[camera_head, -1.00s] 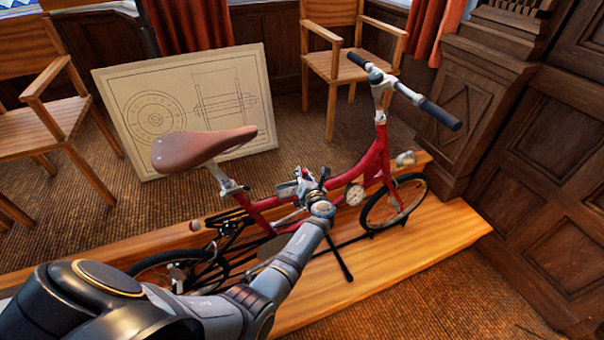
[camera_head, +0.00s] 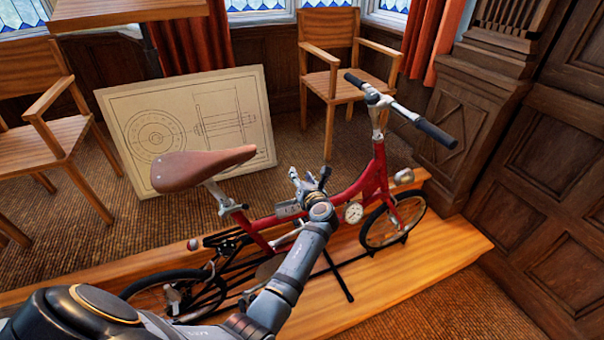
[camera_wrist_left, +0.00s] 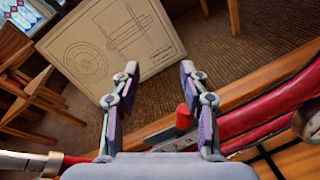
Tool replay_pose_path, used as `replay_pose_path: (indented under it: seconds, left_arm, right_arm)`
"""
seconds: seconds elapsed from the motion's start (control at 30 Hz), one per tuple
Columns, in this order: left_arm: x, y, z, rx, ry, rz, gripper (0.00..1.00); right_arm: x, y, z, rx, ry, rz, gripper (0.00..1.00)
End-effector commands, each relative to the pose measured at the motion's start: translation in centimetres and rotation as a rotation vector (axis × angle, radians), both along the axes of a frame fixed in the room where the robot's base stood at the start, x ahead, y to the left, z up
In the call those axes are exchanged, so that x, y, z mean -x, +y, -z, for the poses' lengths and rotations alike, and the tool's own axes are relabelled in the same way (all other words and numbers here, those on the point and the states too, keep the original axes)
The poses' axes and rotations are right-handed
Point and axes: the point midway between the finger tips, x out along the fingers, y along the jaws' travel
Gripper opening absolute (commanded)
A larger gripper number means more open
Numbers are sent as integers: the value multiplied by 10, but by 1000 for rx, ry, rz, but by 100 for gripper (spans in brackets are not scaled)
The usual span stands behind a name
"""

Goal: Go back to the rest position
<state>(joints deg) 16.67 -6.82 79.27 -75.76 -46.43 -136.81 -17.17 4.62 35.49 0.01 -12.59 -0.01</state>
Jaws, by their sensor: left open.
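My left gripper (camera_head: 308,187) is in front of and above the middle of a red bicycle (camera_head: 352,192) in the head view. In the left wrist view the left gripper (camera_wrist_left: 157,85) is open, its two fingers apart with nothing between them. The bicycle's red frame tube (camera_wrist_left: 270,108) passes to the right of the fingers there. I cannot tell whether the gripper touches the frame. My left arm hides part of the bicycle's lower middle. My right gripper is in neither view.
The bicycle stands on a wooden platform (camera_head: 440,250). A drawing board (camera_head: 200,125) leans behind it. Wooden armchairs stand at the left (camera_head: 50,125) and at the back (camera_head: 335,70). Dark wood panelling (camera_head: 550,190) closes the right side. Carpet lies in front of the platform.

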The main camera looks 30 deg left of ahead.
Motion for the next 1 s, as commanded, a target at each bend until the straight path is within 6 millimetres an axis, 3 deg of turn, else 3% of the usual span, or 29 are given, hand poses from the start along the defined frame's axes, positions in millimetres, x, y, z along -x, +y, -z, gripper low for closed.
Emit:
replay_pose_path:
  seconds: [0.2, 0.73, 0.87, 1.0]
  left_arm:
    - [0, 0, -24, 1, 1, 0, 45]
    - [4, 1, -23, 25, -11, -10, 45]
    - [37, 16, 2, 285, -139, -116, 45]
    - [110, 31, 47, 825, -424, -390, 45]
  right_arm:
    - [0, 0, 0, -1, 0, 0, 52]
    - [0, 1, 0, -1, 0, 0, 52]
    - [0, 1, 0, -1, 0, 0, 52]
    - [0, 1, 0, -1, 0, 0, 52]
